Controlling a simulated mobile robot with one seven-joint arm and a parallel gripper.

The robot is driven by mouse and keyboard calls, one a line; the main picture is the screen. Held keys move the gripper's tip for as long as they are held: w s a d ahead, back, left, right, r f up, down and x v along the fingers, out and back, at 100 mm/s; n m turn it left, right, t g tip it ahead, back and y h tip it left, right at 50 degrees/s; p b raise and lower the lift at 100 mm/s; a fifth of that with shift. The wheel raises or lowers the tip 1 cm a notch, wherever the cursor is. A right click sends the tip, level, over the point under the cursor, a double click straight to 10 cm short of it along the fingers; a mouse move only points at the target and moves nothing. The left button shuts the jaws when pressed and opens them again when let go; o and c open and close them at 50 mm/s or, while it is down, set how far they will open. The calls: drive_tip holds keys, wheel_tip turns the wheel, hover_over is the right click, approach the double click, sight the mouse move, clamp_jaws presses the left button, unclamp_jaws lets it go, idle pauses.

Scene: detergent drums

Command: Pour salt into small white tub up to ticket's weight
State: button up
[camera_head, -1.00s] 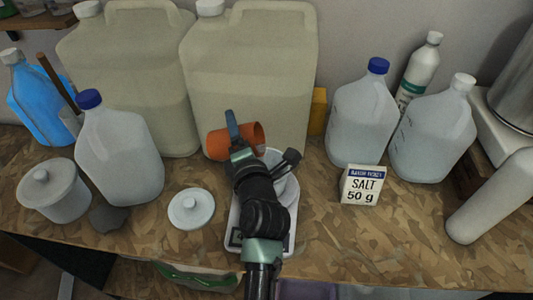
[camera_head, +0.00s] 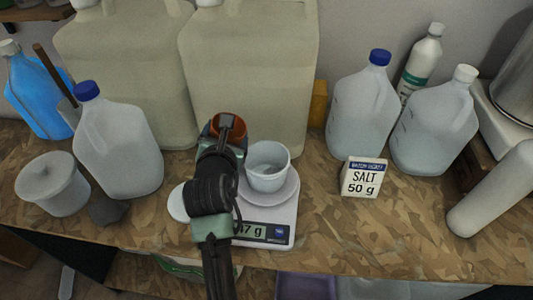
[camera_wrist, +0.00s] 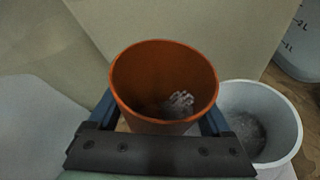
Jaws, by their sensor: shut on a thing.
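My gripper (camera_wrist: 159,118) is shut on an orange cup (camera_head: 214,121), holding it upright just left of the small white tub (camera_head: 267,180). In the wrist view some white salt (camera_wrist: 180,101) lies inside the orange cup (camera_wrist: 150,55). The tub (camera_wrist: 288,108) stands on the scale (camera_head: 285,217), and a layer of salt (camera_wrist: 245,130) covers its bottom. The scale's display (camera_head: 262,231) appears to read 47 g, its left end partly covered by my arm. The ticket (camera_head: 362,180) reads "SALT 50 g".
Two large cream canisters (camera_head: 255,80) stand close behind the cup. A blue-capped jug (camera_head: 118,145) and a lidded white pot (camera_head: 50,185) are at left. A white lid (camera_head: 178,204) lies partly behind my arm. Two jugs (camera_head: 360,115) stand back right.

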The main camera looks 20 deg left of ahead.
sight(218, 131)
drive_tip(key=shift+s+a+n+h+p, duration=0.1)
drive_tip(key=shift+a+n+h+p, duration=0.35)
drive_tip(key=shift+n+p, duration=0.15)
drive_tip(key=shift+s+a+f+n+h, duration=0.1)
drive_tip(key=shift+a+f+n+h, duration=0.15)
drive_tip(key=shift+f, duration=0.25)
drive_tip(key=shift+a+f+n+h, duration=0.1)
drive_tip(key=shift+f+n, duration=0.25)
drive_tip(key=shift+f, duration=0.1)
wheel_tip(218, 131, up, 6)
drive_tip(key=p, duration=0.7)
drive_tip(key=shift+f, duration=0.1)
drive_tip(key=shift+f, duration=0.1)
